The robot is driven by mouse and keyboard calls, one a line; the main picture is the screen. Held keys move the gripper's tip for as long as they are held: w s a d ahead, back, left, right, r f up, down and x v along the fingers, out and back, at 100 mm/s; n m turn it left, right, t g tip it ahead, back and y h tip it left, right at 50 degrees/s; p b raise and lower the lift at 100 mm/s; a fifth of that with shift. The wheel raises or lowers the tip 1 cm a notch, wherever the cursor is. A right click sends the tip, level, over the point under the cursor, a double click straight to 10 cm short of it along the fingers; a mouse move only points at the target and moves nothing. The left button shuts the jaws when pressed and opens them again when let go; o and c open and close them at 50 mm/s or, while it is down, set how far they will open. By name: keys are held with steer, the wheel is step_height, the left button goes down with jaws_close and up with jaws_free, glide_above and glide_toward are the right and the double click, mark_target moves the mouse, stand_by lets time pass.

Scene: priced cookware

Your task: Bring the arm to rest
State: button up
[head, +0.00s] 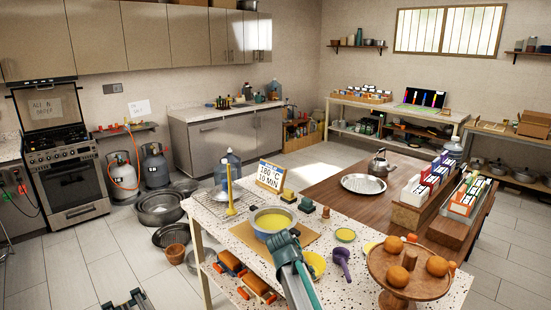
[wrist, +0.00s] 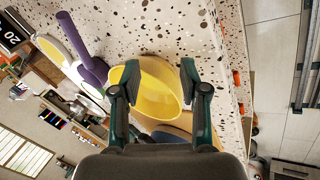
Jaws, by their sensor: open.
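My gripper (wrist: 160,74) is open, with its two dark green fingers spread in the wrist view. A yellow bowl (wrist: 158,98) shows between and beyond the fingers; I cannot tell how far it is from them. In the head view my arm reaches in from the bottom over the speckled table (head: 213,207), and its end (head: 285,242) is beside the pot. The yellow bowl (head: 316,262) is just right of the arm there and partly hidden by it.
A pot of yellow liquid (head: 272,219), a purple ladle (head: 342,262) and a wooden stand with orange balls (head: 405,268) crowd the table. A sign reading 180 °C 10 MIN (head: 270,177) stands behind. Tiled floor (head: 90,270) is open at the left.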

steer(key=s+a+f+n+g+y+p, duration=0.1)
steer(key=s+a+f+g+p, duration=0.1)
steer(key=s+a+f, duration=0.35)
steer(key=s+d+f+m+g+y+b, duration=0.15)
steer(key=s+d+f, duration=0.25)
steer(key=s+f, duration=0.65)
steer(key=s+d+f+g+h+b, duration=0.1)
steer(key=s+d+f+g+b, duration=0.15)
steer(key=s+f, duration=0.8)
steer(key=s+d+f+m+g+y+b, duration=0.1)
steer(key=s+d+f+g, duration=0.1)
steer(key=s+f, duration=0.6)
steer(key=s+d+f+m+g+y+b, duration=0.1)
steer(key=s+d+f+g+y, duration=0.1)
steer(key=s+f, duration=0.6)
steer(key=s+d, duration=0.1)
steer(key=s, duration=0.6)
steer(key=shift+f+m+b, duration=0.25)
steer(key=shift+m+b, duration=0.05)
steer(key=shift+m, duration=0.05)
